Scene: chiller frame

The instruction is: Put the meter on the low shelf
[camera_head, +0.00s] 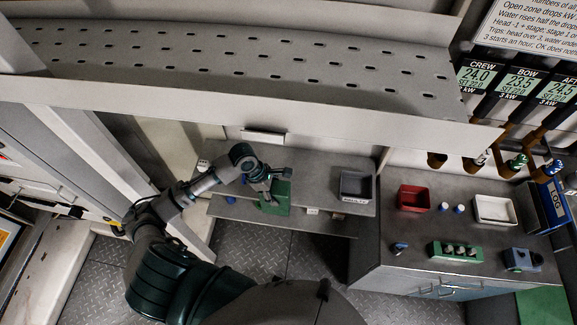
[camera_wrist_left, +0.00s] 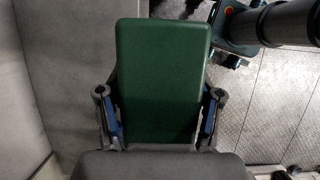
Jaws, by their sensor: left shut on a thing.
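The meter (camera_head: 279,199) is a green, flat, box-shaped thing in the head view. My left gripper (camera_head: 265,190) is shut on it. In the left wrist view, the green body (camera_wrist_left: 162,75) stands between two blue-padded fingers, one on each side; my gripper (camera_wrist_left: 160,120) covers its lower end. The low shelf (camera_head: 240,210) is a grey board below a wider grey upper shelf (camera_head: 315,170). The meter shows over the front edges of these shelves; I cannot tell whether it touches either. My right gripper is not in view.
A dark grey bin (camera_head: 356,187) stands at the right of the upper shelf. The counter (camera_head: 420,255) at right holds a red tray (camera_head: 413,198), a white tray (camera_head: 494,209) and small parts. A perforated grey panel (camera_head: 230,55) spans the top.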

